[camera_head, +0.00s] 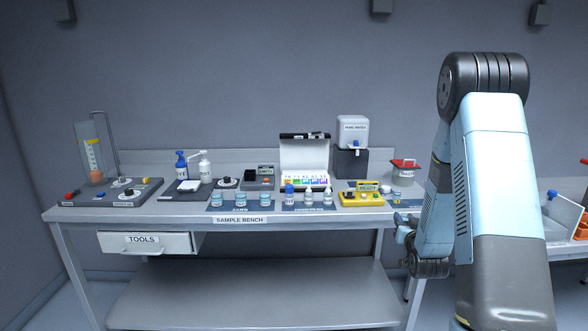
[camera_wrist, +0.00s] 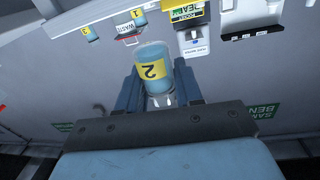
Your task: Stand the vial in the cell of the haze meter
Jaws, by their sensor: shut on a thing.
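My gripper (camera_wrist: 158,86) is shut on a clear vial (camera_wrist: 152,58) with a yellow label reading 2 and pale blue contents. In the head view my gripper (camera_head: 404,230) is off the bench's right front corner, and the vial cannot be made out there. A yellow instrument (camera_head: 362,198) with a READY display sits on the right part of the bench and looks like the haze meter. It also shows at the top of the wrist view (camera_wrist: 187,12). Its cell cannot be made out.
Several lidded jars and bottles (camera_head: 289,194) stand along the bench front. The water tank (camera_head: 353,131) and waste bin (camera_head: 403,176) are behind. Vials 1 (camera_wrist: 138,17) and 3 (camera_wrist: 91,34) show in the wrist view. A grey instrument (camera_head: 259,184) sits mid-bench.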

